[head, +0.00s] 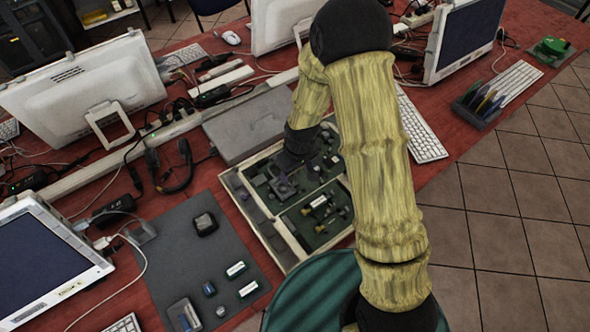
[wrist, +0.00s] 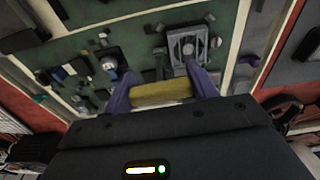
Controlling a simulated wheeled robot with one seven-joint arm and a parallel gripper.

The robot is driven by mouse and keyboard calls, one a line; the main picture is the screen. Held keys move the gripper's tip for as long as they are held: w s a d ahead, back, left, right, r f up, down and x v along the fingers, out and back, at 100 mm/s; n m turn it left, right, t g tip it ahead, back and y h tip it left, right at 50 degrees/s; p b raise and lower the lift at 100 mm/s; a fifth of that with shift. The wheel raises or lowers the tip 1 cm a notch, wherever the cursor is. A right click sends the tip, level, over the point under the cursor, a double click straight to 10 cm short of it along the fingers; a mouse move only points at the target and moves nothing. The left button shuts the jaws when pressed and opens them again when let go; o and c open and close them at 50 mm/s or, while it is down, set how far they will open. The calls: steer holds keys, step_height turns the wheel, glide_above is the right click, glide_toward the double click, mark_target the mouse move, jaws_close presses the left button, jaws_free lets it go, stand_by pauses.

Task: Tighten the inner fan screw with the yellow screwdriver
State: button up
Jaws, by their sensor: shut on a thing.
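My gripper (wrist: 162,88) is shut on the yellow screwdriver (wrist: 160,92), which lies crosswise between its two purple fingers in the wrist view. The fan (wrist: 187,48), a grey square frame on a green circuit board (wrist: 140,30), is just beyond the right finger. The inner fan screw is too small to make out. The screwdriver's tip is not clearly visible. In the head view the fan (head: 283,187) sits in the open case (head: 243,205), and my arm hides most of the gripper above it.
A grey closed box (head: 250,125) lies behind the open case. A headset (head: 170,165) and monitors (head: 85,100) stand to the left. A grey mat (head: 190,255) with several small parts lies at the left front. Cables run along the red table.

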steer(key=shift+r+p, duration=2.1)
steer(key=shift+r, duration=0.7)
